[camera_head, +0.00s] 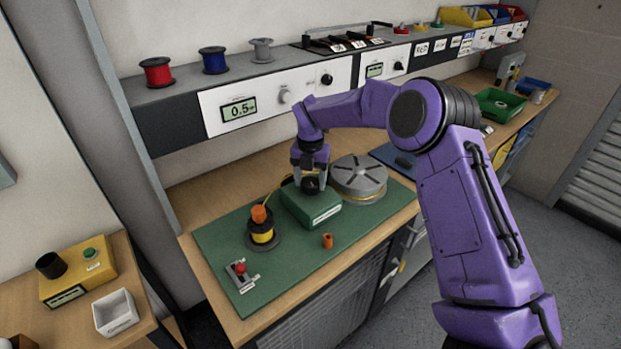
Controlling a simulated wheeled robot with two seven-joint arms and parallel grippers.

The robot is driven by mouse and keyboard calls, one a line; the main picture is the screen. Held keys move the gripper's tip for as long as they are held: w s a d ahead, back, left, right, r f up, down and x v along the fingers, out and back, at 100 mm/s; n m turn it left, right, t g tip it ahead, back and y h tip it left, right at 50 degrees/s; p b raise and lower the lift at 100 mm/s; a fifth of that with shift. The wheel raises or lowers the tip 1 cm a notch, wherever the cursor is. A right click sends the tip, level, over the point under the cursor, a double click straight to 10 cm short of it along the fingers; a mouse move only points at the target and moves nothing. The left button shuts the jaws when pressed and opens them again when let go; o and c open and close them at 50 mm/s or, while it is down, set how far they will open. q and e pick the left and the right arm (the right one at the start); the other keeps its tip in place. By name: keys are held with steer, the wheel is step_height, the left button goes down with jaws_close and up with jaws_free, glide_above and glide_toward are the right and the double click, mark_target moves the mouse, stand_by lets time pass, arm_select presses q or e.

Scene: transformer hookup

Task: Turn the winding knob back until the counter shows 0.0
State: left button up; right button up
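The panel display (239,109) on the shelf front reads 0.5, though the digits are small. My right gripper (311,182) points down at the top of a green box (314,206) with a white label, on the green mat. A dark round part shows at the fingertips. It may be the winding knob, but I cannot tell it from the fingers, nor whether they are shut on it. A grey round drum (359,176) with yellow wire at its edge sits just right of the box. My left gripper is out of view.
A yellow wire spool (262,234) with an orange top stands left of the box, near a small red-buttoned device (241,273). A small orange cylinder (328,241) stands in front. The mat's front left (285,270) is clear. The shelf (200,88) overhangs the bench back.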

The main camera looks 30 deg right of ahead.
steer(key=c, duration=0.5)
steer(key=n, duration=0.2)
steer(key=shift+n, duration=0.4)
steer(key=n, duration=0.3)
steer(key=shift+p, duration=0.3)
steer(key=n+p, duration=0.2)
steer(key=n, duration=0.4)
steer(key=shift+r+n, duration=0.1)
steer(key=shift+n, duration=0.3)
steer(key=shift+n+p, duration=0.7)
steer(key=shift+n, duration=1.9)
